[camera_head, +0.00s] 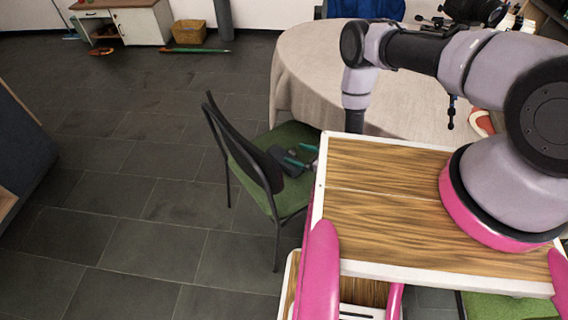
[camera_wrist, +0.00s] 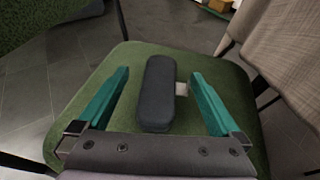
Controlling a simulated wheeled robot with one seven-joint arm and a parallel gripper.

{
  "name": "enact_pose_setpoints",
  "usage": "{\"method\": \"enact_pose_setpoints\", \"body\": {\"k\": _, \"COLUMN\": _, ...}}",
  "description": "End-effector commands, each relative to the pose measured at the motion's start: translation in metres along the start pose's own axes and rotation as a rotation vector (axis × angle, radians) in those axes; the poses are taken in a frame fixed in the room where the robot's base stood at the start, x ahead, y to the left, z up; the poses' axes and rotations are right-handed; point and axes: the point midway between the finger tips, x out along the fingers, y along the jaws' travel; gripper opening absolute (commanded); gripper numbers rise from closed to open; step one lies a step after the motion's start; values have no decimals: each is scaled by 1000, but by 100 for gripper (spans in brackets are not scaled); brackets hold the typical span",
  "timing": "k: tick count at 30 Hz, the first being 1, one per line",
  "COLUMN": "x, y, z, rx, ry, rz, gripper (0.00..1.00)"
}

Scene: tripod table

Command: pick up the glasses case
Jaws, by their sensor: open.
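The glasses case (camera_wrist: 157,94) is a dark grey, rounded oblong lying on the green chair seat (camera_wrist: 215,75) in the wrist view. My gripper (camera_wrist: 165,85) is open, with one teal finger to each side of the case and a gap on both sides. The case's near end comes close to the gripper's palm edge in the picture. In the head view my gripper (camera_head: 301,156) is over the green seat (camera_head: 264,150) of the black-framed chair; I cannot make out the case there.
A small pale item (camera_wrist: 182,89) sits just right of the case. The chair's black backrest (camera_head: 240,140) rises left of my gripper. A round table with a beige cloth (camera_head: 300,75) stands behind the chair. Open tiled floor (camera_head: 130,190) lies to the left.

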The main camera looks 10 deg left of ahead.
Motion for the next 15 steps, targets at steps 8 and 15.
{"method": "enact_pose_setpoints", "body": {"k": 8, "x": -1, "y": 7, "z": -45, "rx": 10, "ry": 42, "rz": -59, "gripper": 100}}
{"method": "enact_pose_setpoints", "body": {"k": 15, "x": 34, "y": 5, "z": -46, "rx": 10, "ry": 42, "rz": -57, "gripper": 100}}
